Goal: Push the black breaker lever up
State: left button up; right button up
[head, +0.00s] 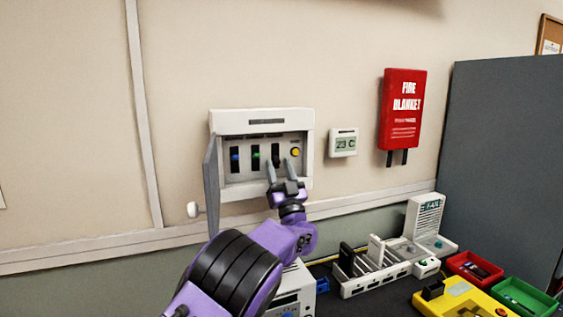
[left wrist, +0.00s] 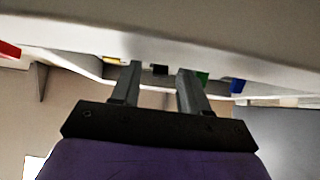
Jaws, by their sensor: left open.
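The breaker box (head: 262,117) is a white wall box in the head view, with its grey door (head: 211,180) swung open at the left. Inside are a blue lever (head: 235,156), a green lever (head: 255,155) and the black lever (head: 276,159) in dark slots. My left gripper (head: 280,166) is open in front of the black lever's slot, fingers pointing at the panel. In the left wrist view the black lever (left wrist: 160,69) shows between the two fingertips, with a gap on each side. Contact cannot be told. My right gripper is in neither view.
A thermostat (head: 344,143) and a red fire blanket case (head: 402,110) hang on the wall to the right. Below right are a white rack (head: 375,280) and coloured trays (head: 475,268).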

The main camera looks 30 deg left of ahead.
pick_arm(q)
jog(key=shift+s+r, duration=0.1)
jog(key=shift+s, duration=0.1)
jog(key=shift+w, duration=0.1)
grip_shut()
jog(key=shift+d+r+g+h+p, duration=0.15)
jog(key=shift+r+g+h+p, duration=0.2)
jog(key=shift+p, duration=0.5)
jog(key=r+g+h+p, duration=0.1)
jog(key=h+p, duration=0.1)
jog(key=p, duration=0.3)
jog(key=r+g+h+p, duration=0.1)
jog(key=g+h+p, duration=0.1)
jog(key=p, duration=0.3)
jog(key=r+g+h+p, duration=0.1)
jog(key=g+h+p, duration=0.1)
jog(key=p, duration=0.3)
jog(key=shift+s+d+r+p, duration=0.15)
jog(key=shift+s+r+p, duration=0.1)
jog(key=shift+r+p, duration=0.1)
jog(key=shift+w+g+h+p, duration=0.1)
jog(key=shift+g+h+p, duration=0.65)
jog(key=shift+p, duration=0.1)
